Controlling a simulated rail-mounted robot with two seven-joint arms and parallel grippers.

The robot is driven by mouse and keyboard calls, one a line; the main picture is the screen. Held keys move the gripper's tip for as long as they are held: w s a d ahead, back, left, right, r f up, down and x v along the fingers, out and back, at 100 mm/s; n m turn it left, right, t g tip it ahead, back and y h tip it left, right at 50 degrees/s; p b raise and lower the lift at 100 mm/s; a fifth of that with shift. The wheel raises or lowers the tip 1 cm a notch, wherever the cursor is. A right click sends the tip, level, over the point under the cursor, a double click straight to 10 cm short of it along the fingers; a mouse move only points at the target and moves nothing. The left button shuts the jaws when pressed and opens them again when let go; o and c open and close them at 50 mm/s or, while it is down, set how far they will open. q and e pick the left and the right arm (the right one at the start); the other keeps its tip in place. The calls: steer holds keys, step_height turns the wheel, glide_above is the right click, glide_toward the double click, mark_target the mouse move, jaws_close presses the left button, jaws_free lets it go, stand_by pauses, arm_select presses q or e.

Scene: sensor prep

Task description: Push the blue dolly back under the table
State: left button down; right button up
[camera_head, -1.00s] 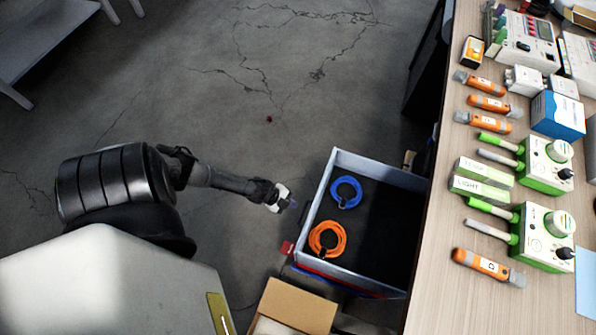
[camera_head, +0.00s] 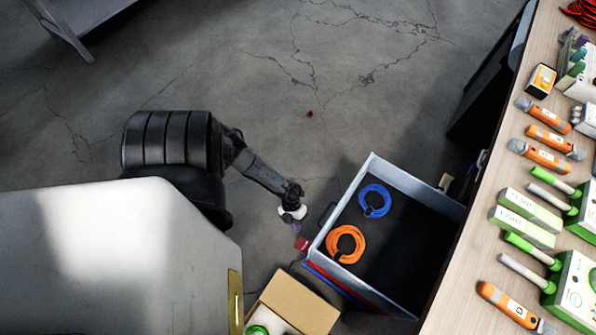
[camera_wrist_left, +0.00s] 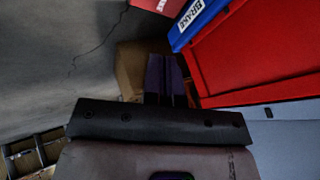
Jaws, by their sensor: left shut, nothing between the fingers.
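The dolly shows in the head view as a blue strip (camera_head: 345,291) low along the near side of a grey-walled bin. In the left wrist view its blue bar (camera_wrist_left: 198,18) carries a label reading BRAKE, above a large red panel (camera_wrist_left: 262,50). A small red piece (camera_head: 302,243) sticks out at the bin's left corner. My left gripper (camera_head: 296,227) is shut and empty, just above that red piece in the picture. Its dark fingers (camera_wrist_left: 165,80) point toward the blue bar in the wrist view; I cannot tell whether they touch anything. My right gripper is out of view.
The bin (camera_head: 414,184) holds a blue cable coil (camera_head: 375,201) and an orange one (camera_head: 346,244). The wooden table (camera_head: 470,250), crowded with devices, overlaps its right side. An open cardboard box (camera_head: 300,303) stands close below.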

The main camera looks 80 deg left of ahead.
arm_select(q)
steer(key=b, duration=0.4)
glide_above(307, 247)
steer(key=s+a, duration=0.3)
steer(key=f, duration=0.5)
steer(key=shift+d+f, duration=0.2)
steer(key=shift+f, duration=0.15)
steer(key=shift+w+d+r, duration=0.2)
steer(key=shift+w+d, duration=0.5)
steer(key=shift+w, duration=0.1)
steer(key=shift+w+d+r, duration=0.1)
steer(key=shift+w+d, duration=0.4)
steer(key=shift+w, duration=0.2)
steer(key=shift+d, duration=0.1)
